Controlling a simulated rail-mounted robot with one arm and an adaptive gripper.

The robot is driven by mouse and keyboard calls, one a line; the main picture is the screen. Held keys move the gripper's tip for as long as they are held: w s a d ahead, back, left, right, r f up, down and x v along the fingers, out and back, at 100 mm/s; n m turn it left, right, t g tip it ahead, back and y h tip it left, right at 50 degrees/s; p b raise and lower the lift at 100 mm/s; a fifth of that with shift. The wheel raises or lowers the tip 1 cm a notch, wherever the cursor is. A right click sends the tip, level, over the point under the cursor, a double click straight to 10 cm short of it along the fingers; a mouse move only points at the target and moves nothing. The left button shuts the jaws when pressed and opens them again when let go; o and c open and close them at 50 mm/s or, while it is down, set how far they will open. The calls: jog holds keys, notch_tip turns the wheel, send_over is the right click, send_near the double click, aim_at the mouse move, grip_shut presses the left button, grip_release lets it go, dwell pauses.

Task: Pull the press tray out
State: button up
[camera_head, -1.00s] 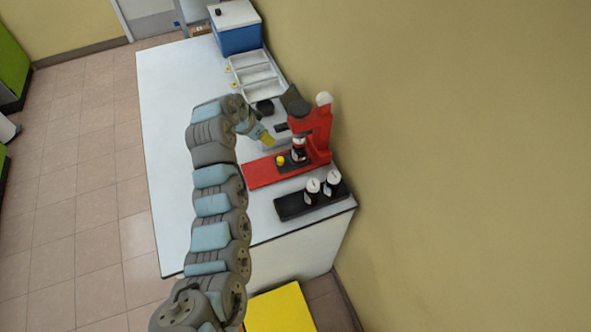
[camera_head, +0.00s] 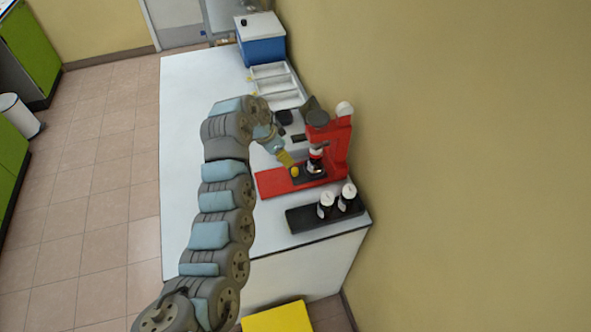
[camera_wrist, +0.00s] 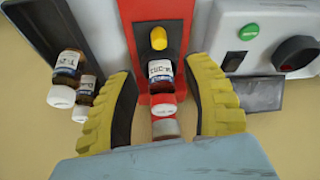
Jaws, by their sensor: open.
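The red press (camera_head: 330,150) stands on the white counter against the wall. Its press tray (camera_head: 311,177) is a small dark plate on the red base with a yellow knob (camera_head: 294,171) at the front. A dark bottle with a white label stands on the tray under the press head. My gripper (camera_head: 285,157) is beside the knob. In the wrist view my gripper (camera_wrist: 161,70) is open, its yellow fingers spread on both sides of the labelled bottle (camera_wrist: 160,71). The knob (camera_wrist: 158,38) shows beyond the bottle. No contact with the knob is visible.
A black rack (camera_head: 300,220) with two bottles stands at the counter's near end. Beyond the press are a grey device (camera_wrist: 265,40) with a green button, white trays (camera_head: 275,85) and a blue box (camera_head: 262,48). The counter's left side is clear.

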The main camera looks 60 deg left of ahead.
aim_at(295, 169)
jog(key=shift+b+x, duration=0.35)
jog(key=shift+x, duration=5)
jog(key=shift+f, duration=0.1)
grip_shut()
